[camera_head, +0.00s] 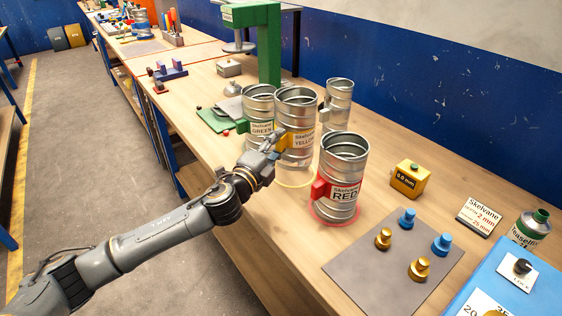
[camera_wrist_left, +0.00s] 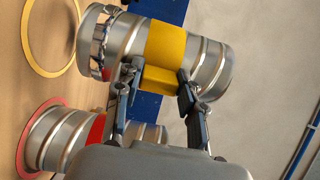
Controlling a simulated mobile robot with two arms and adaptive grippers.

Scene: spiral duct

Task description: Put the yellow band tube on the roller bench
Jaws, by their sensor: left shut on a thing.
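The yellow band tube (camera_head: 295,103) is a ribbed metal cylinder labelled YELLOW. It is upright in the head view, above a yellow ring (camera_head: 296,180) on the bench top. In the left wrist view the tube (camera_wrist_left: 211,62) stands clear of the yellow ring (camera_wrist_left: 28,45). My left gripper (camera_head: 272,143) is shut on the yellow block on the tube's side; the fingers pinch that block in the wrist view (camera_wrist_left: 160,82). My right gripper is out of view. I cannot tell which thing is the roller bench.
The red tube (camera_head: 345,150) stands in front on a red ring. The green tube (camera_head: 258,100) and a slimmer metal tube (camera_head: 340,95) stand close by. A green stand (camera_head: 268,45) rises behind. A grey mat (camera_head: 385,270) holds several small weights.

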